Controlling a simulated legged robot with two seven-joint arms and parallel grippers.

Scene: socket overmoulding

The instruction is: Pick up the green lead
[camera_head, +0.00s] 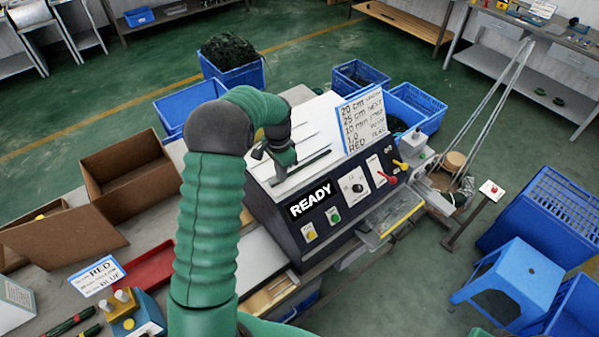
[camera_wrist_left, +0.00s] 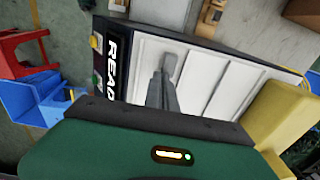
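My left gripper (camera_head: 278,160) is over the white sloping top (camera_head: 312,118) of the dark machine, its arm arching in from the bottom. In the left wrist view its grey fingers (camera_wrist_left: 163,88) point at the white panel (camera_wrist_left: 218,82), with no lead visible between them. The fingers overlap there, so their opening is unclear. A dark green tangle, like cables, fills a blue crate (camera_head: 232,76) at the back. My right gripper is not in view.
The machine front has a READY display (camera_head: 311,200), knobs and a sign board (camera_head: 362,117). An open cardboard box (camera_head: 128,178), a red tray (camera_head: 150,268) and a RED/BLUE card (camera_head: 97,275) are left. A blue stool (camera_head: 515,280) stands right.

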